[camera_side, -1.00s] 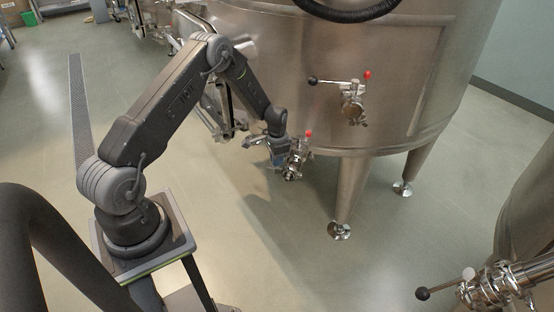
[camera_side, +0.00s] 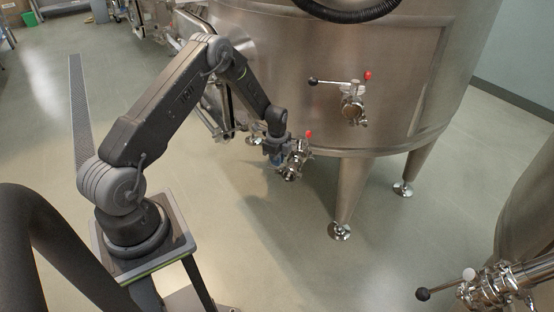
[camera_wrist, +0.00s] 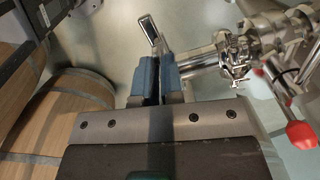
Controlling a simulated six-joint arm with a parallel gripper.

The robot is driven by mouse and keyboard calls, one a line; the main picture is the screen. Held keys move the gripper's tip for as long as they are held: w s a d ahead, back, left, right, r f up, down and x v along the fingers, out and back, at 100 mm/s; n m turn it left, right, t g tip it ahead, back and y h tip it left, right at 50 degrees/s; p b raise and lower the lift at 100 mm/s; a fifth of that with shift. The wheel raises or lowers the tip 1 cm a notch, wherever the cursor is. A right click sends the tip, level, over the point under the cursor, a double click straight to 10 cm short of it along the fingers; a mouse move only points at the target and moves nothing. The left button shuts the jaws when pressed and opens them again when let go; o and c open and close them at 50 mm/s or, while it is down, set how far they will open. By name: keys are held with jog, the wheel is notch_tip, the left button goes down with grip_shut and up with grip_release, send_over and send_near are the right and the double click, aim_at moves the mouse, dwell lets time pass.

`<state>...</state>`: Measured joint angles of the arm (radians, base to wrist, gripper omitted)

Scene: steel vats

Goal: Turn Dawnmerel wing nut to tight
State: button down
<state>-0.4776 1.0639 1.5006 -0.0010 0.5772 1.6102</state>
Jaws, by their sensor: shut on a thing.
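My gripper (camera_wrist: 158,82), with blue pads, is shut on a metal piece that I take for the wing nut (camera_wrist: 148,28). One bright wing of it sticks out beyond the pads; the rest is hidden between them. In the side view my gripper (camera_side: 275,160) points down beside the red-tipped valve (camera_side: 296,160) at the lower front of the steel vat (camera_side: 280,75). The valve's pipe and clamp (camera_wrist: 232,55) lie just right of the pads in the wrist view. I can read no name on any fitting.
A second red-tipped valve (camera_side: 352,102) with a black-knobbed lever is higher on the vat. A vat leg (camera_side: 347,190) stands to the right. Another black-knobbed fitting (camera_side: 480,288) is at lower right. Wooden barrels (camera_wrist: 60,110) show left in the wrist view. Floor in front is open.

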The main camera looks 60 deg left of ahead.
jog(key=m, duration=1.2)
jog(key=shift+w, duration=0.15)
dwell(0.3)
jog(key=c, duration=1.5)
grip_release()
jog(key=shift+c, duration=0.2)
notch_tip(320, 180, up, 14)
